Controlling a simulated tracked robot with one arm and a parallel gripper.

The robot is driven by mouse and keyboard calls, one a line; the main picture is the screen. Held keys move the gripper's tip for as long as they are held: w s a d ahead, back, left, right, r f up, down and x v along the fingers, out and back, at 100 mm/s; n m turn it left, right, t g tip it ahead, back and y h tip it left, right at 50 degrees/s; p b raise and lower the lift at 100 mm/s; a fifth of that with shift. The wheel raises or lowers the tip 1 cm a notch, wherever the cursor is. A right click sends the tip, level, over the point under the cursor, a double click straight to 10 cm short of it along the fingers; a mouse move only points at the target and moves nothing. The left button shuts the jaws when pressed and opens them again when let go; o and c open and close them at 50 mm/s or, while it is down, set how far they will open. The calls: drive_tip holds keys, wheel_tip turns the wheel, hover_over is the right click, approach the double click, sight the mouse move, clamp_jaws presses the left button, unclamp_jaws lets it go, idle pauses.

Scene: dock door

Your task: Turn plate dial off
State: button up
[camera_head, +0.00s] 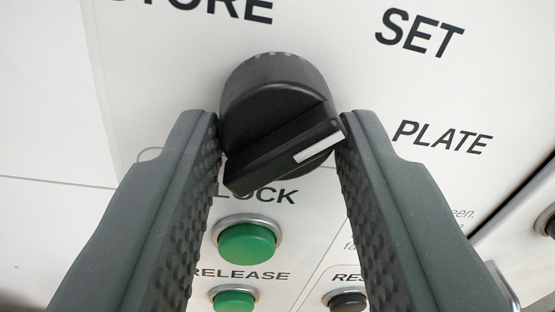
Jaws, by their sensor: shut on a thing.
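The plate dial (275,105) is a black round knob with a raised grip bar and a white pointer line, on a white panel. The white line is at the right end of the bar, toward the word PLATE. My gripper (280,140) is shut on the dial, with one finger at its left side and one at its right. The fingers' textured inner faces show. The words STORE, SET and PLATE are printed around the dial. The left finger covers part of the panel to the left.
A green button (247,243) labelled LOCK sits just below the dial. A second green button (233,299) labelled RELEASE and a black button (348,301) are at the bottom edge. A dark seam runs along the panel at the lower right.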

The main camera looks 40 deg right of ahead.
drive_tip(key=n+p, duration=0.1)
drive_tip(key=n, duration=0.4)
drive_tip(key=shift+n+t+p, duration=0.3)
drive_tip(key=shift+n+p, duration=0.25)
drive_tip(key=shift+n, duration=1.45)
drive_tip(key=o, duration=0.9)
drive_tip(key=shift+f, duration=0.1)
drive_tip(key=shift+o, duration=0.2)
drive_tip(key=shift+s, duration=0.1)
drive_tip(key=v, duration=1.3)
drive_tip(key=shift+s+b, duration=0.3)
drive_tip(key=shift+b, duration=0.15)
drive_tip(key=shift+a, duration=0.1)
